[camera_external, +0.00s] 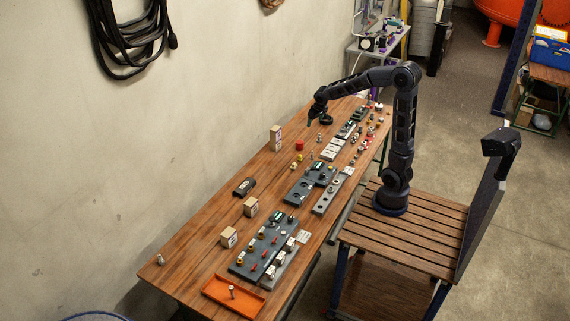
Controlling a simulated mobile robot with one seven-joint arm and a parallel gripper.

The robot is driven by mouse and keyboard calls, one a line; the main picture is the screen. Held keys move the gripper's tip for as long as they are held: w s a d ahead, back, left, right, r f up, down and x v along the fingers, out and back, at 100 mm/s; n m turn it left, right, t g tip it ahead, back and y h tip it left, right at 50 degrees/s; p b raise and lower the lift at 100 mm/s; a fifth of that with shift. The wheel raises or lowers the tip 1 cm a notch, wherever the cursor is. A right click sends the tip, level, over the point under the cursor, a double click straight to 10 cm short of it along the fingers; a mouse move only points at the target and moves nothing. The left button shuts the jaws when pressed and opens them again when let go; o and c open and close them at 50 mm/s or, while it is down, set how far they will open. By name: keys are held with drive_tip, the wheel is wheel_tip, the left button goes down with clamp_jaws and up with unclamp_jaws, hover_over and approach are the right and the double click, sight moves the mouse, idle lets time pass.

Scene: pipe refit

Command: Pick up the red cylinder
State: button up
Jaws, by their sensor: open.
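A small red cylinder (300,146) stands on the wooden table (190,262), toward its far half and near the wall side. My gripper (313,121) hangs above the table, a little beyond and to the right of the red cylinder. It is open and apart from the cylinder. Its fingers are small and dark in this view, and nothing shows between them.
A tan box (275,138) stands left of the red cylinder. Small yellow fittings (297,162) lie just in front of it. Grey and dark fixture plates (310,184) line the table's right side. An orange tray (234,294) lies at the near end.

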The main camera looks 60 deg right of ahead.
drive_tip(key=w+d+f+m, duration=0.1)
drive_tip(key=w+d+f, duration=0.65)
drive_tip(key=f, duration=0.25)
drive_tip(key=m, duration=0.2)
approach(300, 141)
drive_tip(key=shift+g+y, duration=0.3)
drive_tip(key=shift+s+x, duration=0.15)
drive_tip(key=shift+x, duration=1.6)
drive_tip(key=shift+s+x, duration=0.1)
drive_tip(key=shift+x, duration=1.65)
drive_tip(key=shift+w+x, duration=0.25)
drive_tip(key=shift+x, duration=1)
drive_tip(key=shift+w+x, duration=0.2)
drive_tip(key=shift+x, duration=1.1)
drive_tip(key=shift+r, duration=0.1)
drive_tip(key=c, duration=1.5)
